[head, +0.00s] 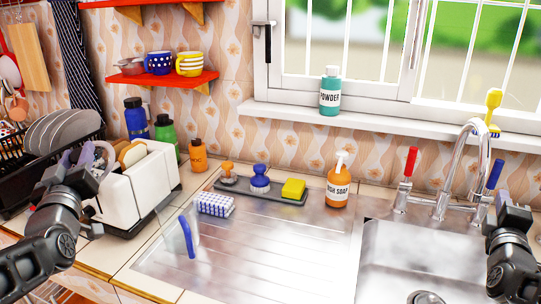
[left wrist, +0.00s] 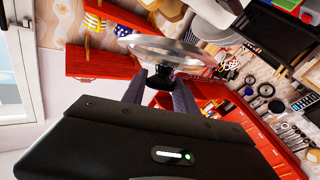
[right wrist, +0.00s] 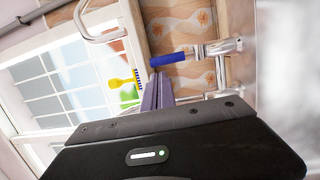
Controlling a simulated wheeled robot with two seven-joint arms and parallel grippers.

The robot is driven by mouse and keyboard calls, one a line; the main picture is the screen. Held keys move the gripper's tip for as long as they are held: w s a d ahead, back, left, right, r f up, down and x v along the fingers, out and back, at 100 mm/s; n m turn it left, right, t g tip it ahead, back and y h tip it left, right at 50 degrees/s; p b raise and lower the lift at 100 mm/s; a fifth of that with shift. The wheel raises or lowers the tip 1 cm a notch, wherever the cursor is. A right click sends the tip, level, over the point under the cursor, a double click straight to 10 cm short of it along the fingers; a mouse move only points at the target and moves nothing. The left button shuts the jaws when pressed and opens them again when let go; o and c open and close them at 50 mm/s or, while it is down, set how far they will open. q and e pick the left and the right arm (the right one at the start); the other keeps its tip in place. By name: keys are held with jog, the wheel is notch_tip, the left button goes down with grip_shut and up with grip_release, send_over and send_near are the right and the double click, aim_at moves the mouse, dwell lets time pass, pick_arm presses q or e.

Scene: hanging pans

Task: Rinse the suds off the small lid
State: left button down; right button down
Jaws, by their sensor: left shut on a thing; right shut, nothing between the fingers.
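In the left wrist view, a clear glass lid with a metal rim (left wrist: 172,48) is held by its dark knob (left wrist: 160,76) between the fingers of my left gripper (left wrist: 160,90). In the head view my left gripper (head: 82,158) is at the far left, by the white toaster; I cannot make out the lid clearly there. I cannot tell whether suds are on it. My right gripper (head: 513,205) is shut and empty at the right edge, just below the tap's blue handle (head: 495,175). The handle also shows beyond the fingertips in the right wrist view (right wrist: 168,59). The chrome tap (head: 463,150) arches over the sink (head: 400,260); no water stream is visible.
The tap's red handle (head: 410,162) stands left of the spout. A soap bottle (head: 338,182) and a tray with a yellow sponge (head: 293,189) stand behind the drainboard. A clear item with a blue handle (head: 186,236) is left of it. The toaster (head: 150,185) and dish rack (head: 30,155) crowd the left.

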jog(key=shift+r+v, duration=0.1)
jog(key=shift+v, duration=0.9)
jog(key=shift+r+v, duration=0.15)
jog(key=shift+v, duration=0.9)
jog(key=shift+r, duration=0.1)
